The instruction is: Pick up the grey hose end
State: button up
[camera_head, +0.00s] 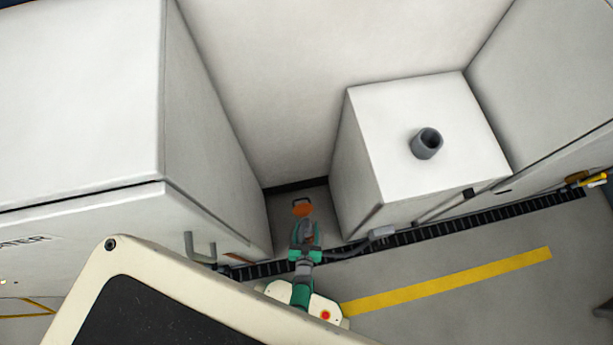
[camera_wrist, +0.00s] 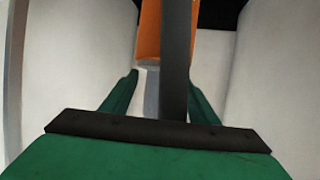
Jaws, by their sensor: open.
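My gripper (camera_head: 304,234) has green fingers and is low in the gap between two white cabinets. It is open around the near part of an orange-and-grey piece. The orange part (camera_head: 302,210) lies just beyond the fingertips, with a dark loop at its far end. In the wrist view, the orange part (camera_wrist: 150,38) and a grey part (camera_wrist: 151,92) show between the fingers (camera_wrist: 162,88), partly hidden by a dark upright bar (camera_wrist: 175,60). Finger contact is unclear. I cannot tell whether this piece is the grey hose end. A short grey cylinder (camera_head: 426,144) stands on the right cabinet.
The left cabinet (camera_head: 215,150) and right cabinet (camera_head: 355,165) wall in the gap. A grey connector with a line (camera_head: 382,232) lies right of my gripper by a black floor track (camera_head: 450,224). A grey bent pipe (camera_head: 200,250) stands at left.

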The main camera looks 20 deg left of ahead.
aim_at(306, 224)
jog(key=shift+w, duration=0.2)
jog(key=shift+f, duration=0.1)
grip_shut()
jog(key=shift+s+a, duration=0.1)
jog(key=shift+s, duration=0.05)
jog(key=shift+r, duration=1.55)
jog(key=shift+w+r, duration=0.2)
jog(key=shift+r, duration=3.65)
jog(key=shift+s+r, duration=0.1)
jog(key=shift+r, duration=1)
